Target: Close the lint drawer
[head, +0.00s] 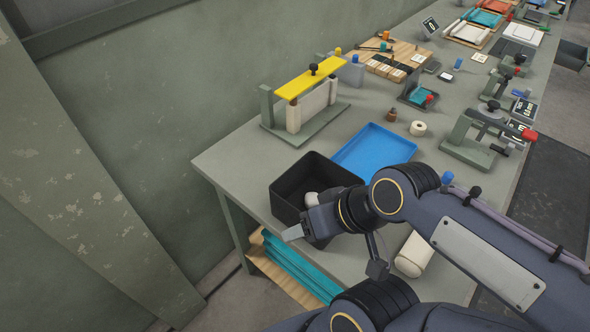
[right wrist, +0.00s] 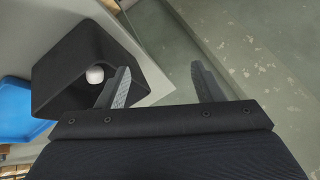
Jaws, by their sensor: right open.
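No lint drawer can be made out in either view. My right gripper (head: 298,231) is open and empty beside the front of an open black bin (head: 284,208) at the near end of the grey workbench. In the right wrist view, the two fingers (right wrist: 161,86) are spread apart; the left one overlaps the bin (right wrist: 60,75) in the picture, the other is over the floor. A small whitish round object (right wrist: 95,75) lies inside the bin. Whether a finger touches the bin I cannot tell. My left gripper is not in view.
A blue tray (head: 375,148) lies behind the bin. A yellow-topped fixture (head: 312,78), a white roll (head: 418,128) and a green clamp (head: 468,150) stand farther along the bench. Teal sheets (head: 300,268) lie on a shelf below. Open floor lies left of the bench.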

